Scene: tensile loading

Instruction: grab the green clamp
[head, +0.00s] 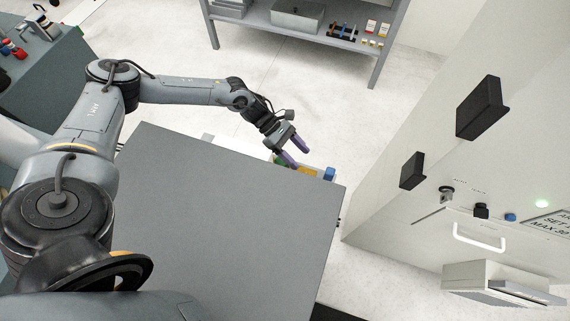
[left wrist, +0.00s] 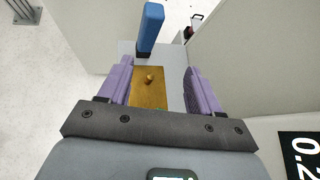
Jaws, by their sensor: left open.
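My left gripper (head: 293,152) is open, with its two purple fingers above the far edge of the grey table. A small green piece (head: 279,161), possibly the green clamp, shows in the head view beside the fingers, mostly hidden. In the left wrist view the open fingers (left wrist: 158,68) stand on either side of a yellow piece (left wrist: 150,95) with a small knob. The yellow piece also shows in the head view (head: 308,171), just right of the fingers. My right gripper is not in view.
A blue block (left wrist: 150,28) stands beyond the yellow piece; it also shows in the head view (head: 329,174). A large pale machine (head: 440,170) with black blocks stands at right. A shelf (head: 300,30) stands at the back.

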